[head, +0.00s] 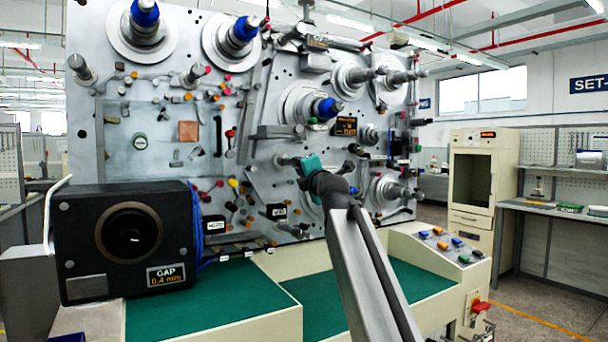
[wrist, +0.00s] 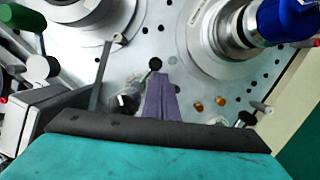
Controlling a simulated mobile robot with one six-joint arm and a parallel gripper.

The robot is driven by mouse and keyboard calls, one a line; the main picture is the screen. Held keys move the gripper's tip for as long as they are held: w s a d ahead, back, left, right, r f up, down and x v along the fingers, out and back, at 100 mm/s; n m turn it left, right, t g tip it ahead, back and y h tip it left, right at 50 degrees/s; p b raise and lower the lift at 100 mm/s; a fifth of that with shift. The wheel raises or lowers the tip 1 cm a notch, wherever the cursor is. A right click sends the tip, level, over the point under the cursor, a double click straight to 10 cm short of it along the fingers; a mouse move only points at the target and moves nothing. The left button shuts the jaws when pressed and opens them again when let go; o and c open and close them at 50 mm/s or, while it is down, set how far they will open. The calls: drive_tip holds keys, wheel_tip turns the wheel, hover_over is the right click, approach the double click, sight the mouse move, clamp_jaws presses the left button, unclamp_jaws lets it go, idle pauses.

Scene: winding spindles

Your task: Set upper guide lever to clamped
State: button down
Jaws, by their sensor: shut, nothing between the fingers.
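The winding machine's upright metal panel (head: 190,95) carries many small levers, knobs and spindles in the head view. I cannot tell which of them is the upper guide lever. My gripper (wrist: 161,77) shows in the wrist view as two purple-grey fingers pressed together, with nothing between them. The fingertips point at the panel, just below a small black round knob (wrist: 155,64); I cannot tell whether they touch it. In the head view my teal gripper body is in front of the panel's middle, and my arm hides part of the panel behind it.
Spindles with blue ends (head: 328,108) stick out from the panel; one blue end (wrist: 288,18) is close at upper right in the wrist view. A black gap gauge box (head: 125,275) stands at left. The green bench top (head: 205,308) is mostly clear. Coloured push buttons (head: 437,230) are at right.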

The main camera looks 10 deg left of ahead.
drive_tip(key=shift+d, duration=0.1)
drive_tip(key=s+d+f, duration=0.2)
drive_tip(key=s+f, duration=0.2)
drive_tip(key=s, duration=0.6)
drive_tip(key=shift+s+d+f, duration=0.15)
drive_tip(key=shift+s+d, duration=0.1)
idle(0.6)
idle(0.4)
